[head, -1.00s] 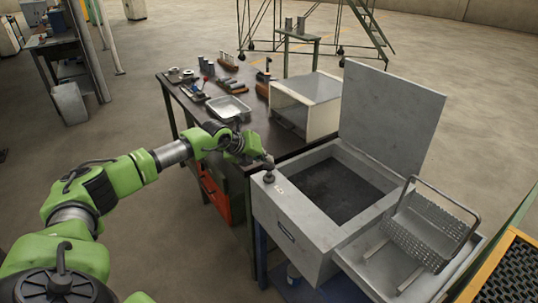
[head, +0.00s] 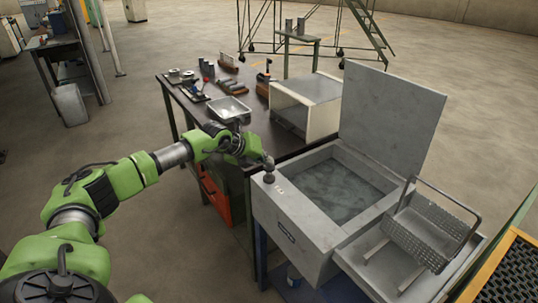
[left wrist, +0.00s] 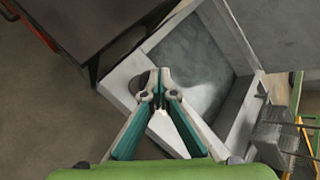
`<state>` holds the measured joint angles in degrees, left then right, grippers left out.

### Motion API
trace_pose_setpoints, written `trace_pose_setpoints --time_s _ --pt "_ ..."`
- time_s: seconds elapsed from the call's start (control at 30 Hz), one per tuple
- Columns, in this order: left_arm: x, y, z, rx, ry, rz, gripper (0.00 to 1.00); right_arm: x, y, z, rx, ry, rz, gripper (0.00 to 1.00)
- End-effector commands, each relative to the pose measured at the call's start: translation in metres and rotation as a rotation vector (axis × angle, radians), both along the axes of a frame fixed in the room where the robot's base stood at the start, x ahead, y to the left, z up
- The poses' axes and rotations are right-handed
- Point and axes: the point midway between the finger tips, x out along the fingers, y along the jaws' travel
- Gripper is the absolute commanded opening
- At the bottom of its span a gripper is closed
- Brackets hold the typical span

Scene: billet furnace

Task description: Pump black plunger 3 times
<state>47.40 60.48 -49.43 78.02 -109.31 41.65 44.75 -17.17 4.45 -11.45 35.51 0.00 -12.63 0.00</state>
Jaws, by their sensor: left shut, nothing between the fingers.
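The black plunger (head: 269,178) is a small dark knob on the left rim of the open grey tank (head: 292,222). My left gripper (head: 268,163) is shut and empty, directly above the plunger; its fingertips look to be touching the knob or very close to it. In the left wrist view, the shut fingers (left wrist: 160,73) point at the tank's rim, and a dark part of the plunger (left wrist: 144,83) shows beside them. The tank holds a rippled grey-green surface that looks like liquid. My right gripper is not in view.
The tank's lid (head: 392,113) stands open at the back. A mesh basket (head: 430,232) sits on the shelf at the tank's right. A dark workbench (head: 262,130) with a metal tray (head: 228,108) and a white box (head: 305,105) stands behind.

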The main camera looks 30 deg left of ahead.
Motion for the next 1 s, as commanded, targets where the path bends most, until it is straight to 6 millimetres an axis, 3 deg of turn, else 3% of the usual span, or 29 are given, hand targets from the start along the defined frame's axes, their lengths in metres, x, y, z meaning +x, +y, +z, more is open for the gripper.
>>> trace_pose_setpoints --time_s 0.03,0.37,1.0 --pt "-0.004 -0.002 -0.008 0.001 0.022 -0.004 0.0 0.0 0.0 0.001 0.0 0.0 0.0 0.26" --pt "-0.004 -0.002 -0.006 0.001 0.021 -0.003 0.0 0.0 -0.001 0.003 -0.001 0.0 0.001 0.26" --pt "-0.002 0.0 0.058 0.0 0.009 -0.002 0.0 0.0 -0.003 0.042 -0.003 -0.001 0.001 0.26"
